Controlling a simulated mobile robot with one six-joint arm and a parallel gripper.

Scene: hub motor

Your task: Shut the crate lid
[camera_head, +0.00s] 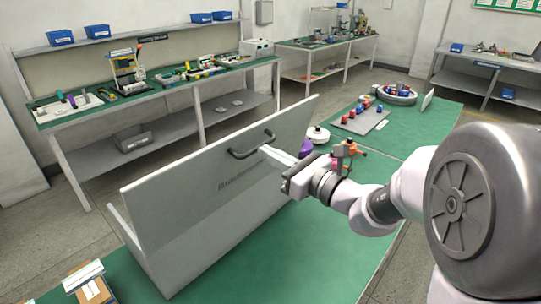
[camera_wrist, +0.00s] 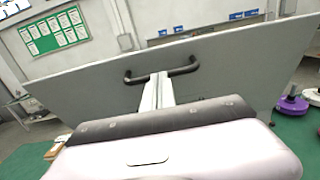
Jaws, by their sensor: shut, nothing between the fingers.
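The crate (camera_head: 150,245) is light grey and stands on the green bench at the lower left of the head view. Its lid (camera_head: 215,170) stands raised and tilted, with a dark bar handle (camera_head: 252,145) near its upper edge. The lid (camera_wrist: 90,85) fills the middle of the wrist view, with the handle (camera_wrist: 160,70) across it. My gripper (camera_head: 268,149) is shut and empty, with its white fingertips at the handle; whether they touch it I cannot tell. In the wrist view the fingers (camera_wrist: 160,80) reach the handle's middle. The crate's inside is hidden.
The green bench (camera_head: 325,255) is bare in front of the crate. A purple and white part (camera_head: 305,148), a grey board (camera_head: 362,121) with red and blue pieces, and a round tray (camera_head: 396,98) lie beyond my gripper. A box (camera_head: 90,285) lies at the lower left.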

